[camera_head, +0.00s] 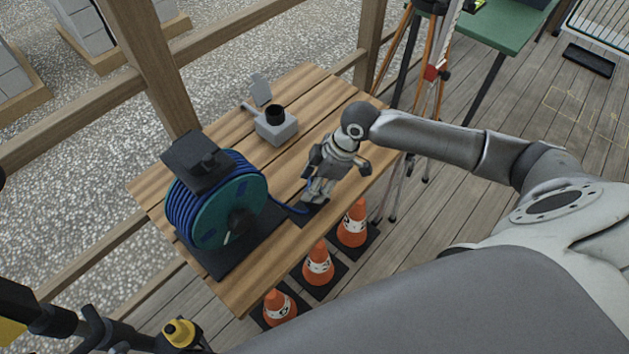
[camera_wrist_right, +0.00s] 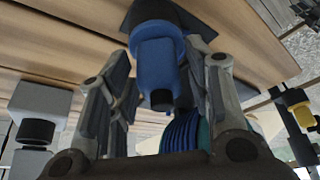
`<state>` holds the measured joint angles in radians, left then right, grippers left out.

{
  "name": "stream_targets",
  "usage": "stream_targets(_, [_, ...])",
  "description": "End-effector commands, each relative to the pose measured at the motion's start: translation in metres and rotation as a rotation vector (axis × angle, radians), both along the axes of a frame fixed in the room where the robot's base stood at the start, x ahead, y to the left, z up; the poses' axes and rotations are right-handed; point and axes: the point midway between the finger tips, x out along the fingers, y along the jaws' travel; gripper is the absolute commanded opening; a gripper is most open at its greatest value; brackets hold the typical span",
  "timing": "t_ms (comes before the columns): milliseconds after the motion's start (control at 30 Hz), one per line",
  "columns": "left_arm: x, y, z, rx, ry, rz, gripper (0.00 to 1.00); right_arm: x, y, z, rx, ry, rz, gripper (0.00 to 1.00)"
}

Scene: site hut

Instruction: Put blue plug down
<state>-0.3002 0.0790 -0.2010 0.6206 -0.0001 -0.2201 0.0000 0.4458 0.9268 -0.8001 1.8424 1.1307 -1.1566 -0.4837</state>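The blue plug (camera_wrist_right: 158,65) is between the two fingers of my right gripper (camera_wrist_right: 160,75), which look closed against its sides. In the right wrist view its far end meets a dark square plate (camera_wrist_right: 190,12) on the wooden table (camera_head: 232,110); I cannot tell whether it rests on it. In the head view my right gripper (camera_head: 318,190) points down over the table's right part, above that dark plate (camera_head: 311,214), and mostly hides the plug. A blue cable (camera_head: 288,209) runs from there to the cable reel (camera_head: 230,215). My left gripper is not in view.
A grey box with a black round socket (camera_head: 276,128) stands at the table's back. Several orange cones (camera_head: 318,265) stand below the table's front edge. A tripod (camera_head: 432,72) stands behind on the right, by a green table (camera_head: 505,28). The table's middle is clear.

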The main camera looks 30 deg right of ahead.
Motion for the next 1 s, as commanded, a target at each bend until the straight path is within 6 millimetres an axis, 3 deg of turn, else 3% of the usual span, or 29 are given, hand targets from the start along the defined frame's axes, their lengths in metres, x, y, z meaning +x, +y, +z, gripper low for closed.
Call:
stream_targets(433, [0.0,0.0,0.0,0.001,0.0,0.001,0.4,0.0,-0.003,0.01,-0.002,-0.001,-0.002,0.52])
stream_targets(800, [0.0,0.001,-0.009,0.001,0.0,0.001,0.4,-0.012,-0.029,0.079,-0.003,-0.003,-0.002,0.52])
stream_targets(1000, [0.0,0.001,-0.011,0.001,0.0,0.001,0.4,-0.017,-0.039,0.107,0.0,0.0,-0.002,0.52])
